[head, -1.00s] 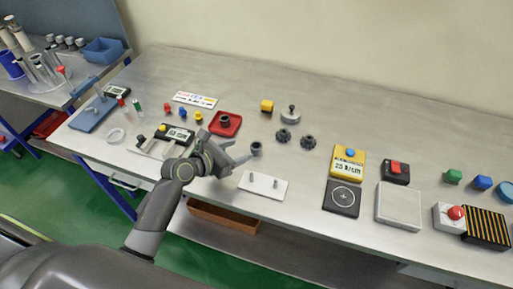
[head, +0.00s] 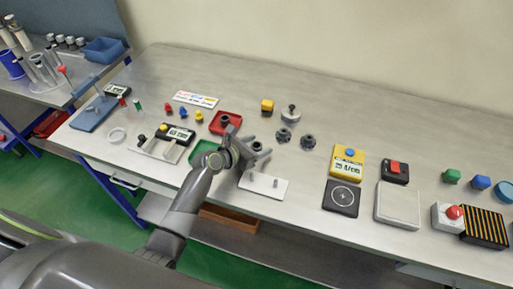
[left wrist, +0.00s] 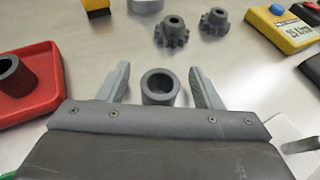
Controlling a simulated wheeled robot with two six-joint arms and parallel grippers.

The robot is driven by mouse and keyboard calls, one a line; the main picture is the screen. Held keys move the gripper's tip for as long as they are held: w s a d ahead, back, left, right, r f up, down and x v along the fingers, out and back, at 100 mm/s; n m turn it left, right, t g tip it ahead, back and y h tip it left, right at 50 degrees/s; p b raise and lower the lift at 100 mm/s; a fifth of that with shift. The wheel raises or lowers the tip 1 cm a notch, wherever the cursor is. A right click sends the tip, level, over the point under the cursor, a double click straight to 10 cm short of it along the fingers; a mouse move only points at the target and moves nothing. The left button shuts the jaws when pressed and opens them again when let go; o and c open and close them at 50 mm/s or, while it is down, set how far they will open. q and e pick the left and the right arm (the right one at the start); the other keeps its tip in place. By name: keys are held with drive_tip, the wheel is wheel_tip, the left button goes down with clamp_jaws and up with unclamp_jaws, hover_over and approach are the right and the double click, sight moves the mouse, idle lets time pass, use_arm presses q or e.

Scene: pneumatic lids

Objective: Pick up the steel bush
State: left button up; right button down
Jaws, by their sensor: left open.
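A grey hollow bush (left wrist: 160,84) stands upright on the bench between the two fingers of my left gripper (left wrist: 163,84) in the left wrist view, with a gap on each side. The same bush (head: 257,146) is partly hidden by the gripper (head: 248,145) in the head view. My left gripper is open and holds nothing. A second, darker grey bush (left wrist: 14,76) sits in the red tray (left wrist: 50,92), to the left; this tray (head: 233,132) is just beyond the gripper in the head view. My right gripper is not in view.
Two dark gears (left wrist: 172,32) lie beyond the bush. A white plate with pegs (head: 263,185) lies nearer the front edge, close to my gripper. A green tray (head: 204,149) is beside my wrist. A yellow gauge (head: 347,165) stands to the right.

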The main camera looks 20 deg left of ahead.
use_arm(q)
drive_tip(key=c, duration=1.1)
